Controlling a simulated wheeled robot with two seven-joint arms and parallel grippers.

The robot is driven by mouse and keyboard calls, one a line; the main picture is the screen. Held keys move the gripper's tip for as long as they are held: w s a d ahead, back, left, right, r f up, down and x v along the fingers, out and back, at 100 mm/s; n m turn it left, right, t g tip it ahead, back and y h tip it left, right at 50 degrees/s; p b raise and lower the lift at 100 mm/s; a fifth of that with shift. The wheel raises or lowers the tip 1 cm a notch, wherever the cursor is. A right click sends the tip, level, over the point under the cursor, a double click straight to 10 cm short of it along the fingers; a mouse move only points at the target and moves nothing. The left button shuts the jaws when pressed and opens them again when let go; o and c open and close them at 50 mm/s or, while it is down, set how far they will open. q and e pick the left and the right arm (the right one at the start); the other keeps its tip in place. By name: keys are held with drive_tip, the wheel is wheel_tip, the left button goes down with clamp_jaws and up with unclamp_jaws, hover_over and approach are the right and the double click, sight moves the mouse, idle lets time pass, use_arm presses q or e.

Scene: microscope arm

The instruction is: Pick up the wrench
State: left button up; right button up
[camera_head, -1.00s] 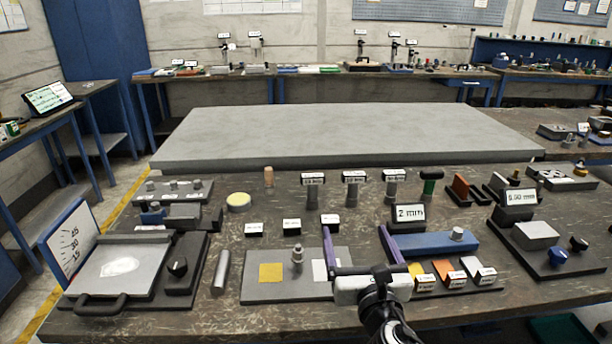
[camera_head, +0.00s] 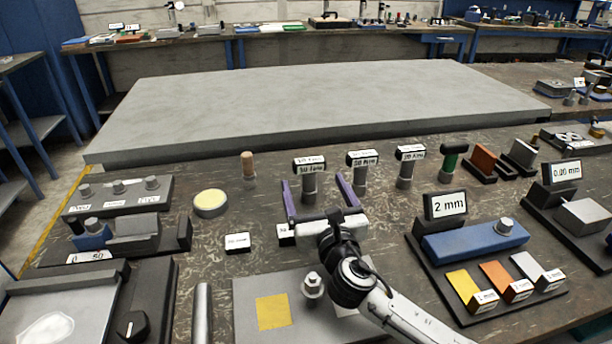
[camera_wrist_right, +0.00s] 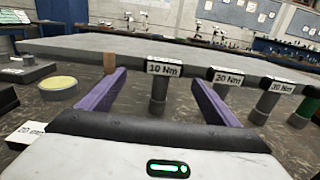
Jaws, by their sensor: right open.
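Three upright tools with grey stems and black-and-white label heads, apparently torque wrenches, stand on the dark bench. The left one (camera_head: 309,166) reads 10 Nm in the right wrist view (camera_wrist_right: 160,70). The middle one (camera_head: 361,160) reads 20 Nm, and the right one (camera_head: 409,154) reads 30 Nm. My right gripper (camera_head: 313,181) is open, its purple fingers pointing at the left tool. In the right wrist view (camera_wrist_right: 160,78) that tool's stem shows between the fingers, with no contact visible. I cannot tell whether the fingertips reach past it. My left gripper is not in view.
A green-handled tool (camera_head: 452,158) stands right of the three, and a wooden-handled peg (camera_head: 248,168) left. A large grey slab (camera_head: 300,105) lies behind. A 2 mm gauge stand (camera_head: 446,206) is at right.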

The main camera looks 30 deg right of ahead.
sight(311, 168)
drive_tip(key=x, duration=0.8)
drive_tip(key=shift+d+r, duration=0.25)
drive_tip(key=shift+s, duration=0.1)
drive_tip(key=c, duration=1.5)
drive_tip(key=shift+o, duration=0.2)
drive_tip(key=shift+r, duration=0.1)
